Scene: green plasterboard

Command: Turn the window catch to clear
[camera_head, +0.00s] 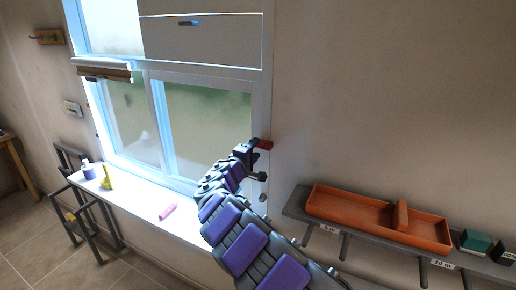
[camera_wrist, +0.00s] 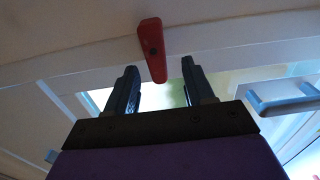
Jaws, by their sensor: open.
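The window (camera_head: 205,118) has a white frame. A red catch handle (camera_head: 264,144) sits at the right edge of the frame in the head view, level with my gripper (camera_head: 244,152). In the wrist view the red catch (camera_wrist: 152,50) is a tapered lever with a dark pivot spot. Its narrower lower end lies between the two dark fingers of my gripper (camera_wrist: 158,82). The fingers are open, with a gap visible on each side of the catch. I cannot tell how deep the catch sits between them. My arm hides the lower right part of the window frame.
The white sill (camera_head: 150,205) holds a pink cylinder (camera_head: 167,211), a yellow item (camera_head: 106,178) and a purple bottle (camera_head: 88,169). A grey shelf (camera_head: 293,209) with an orange tray (camera_head: 330,205) juts from the wall at right.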

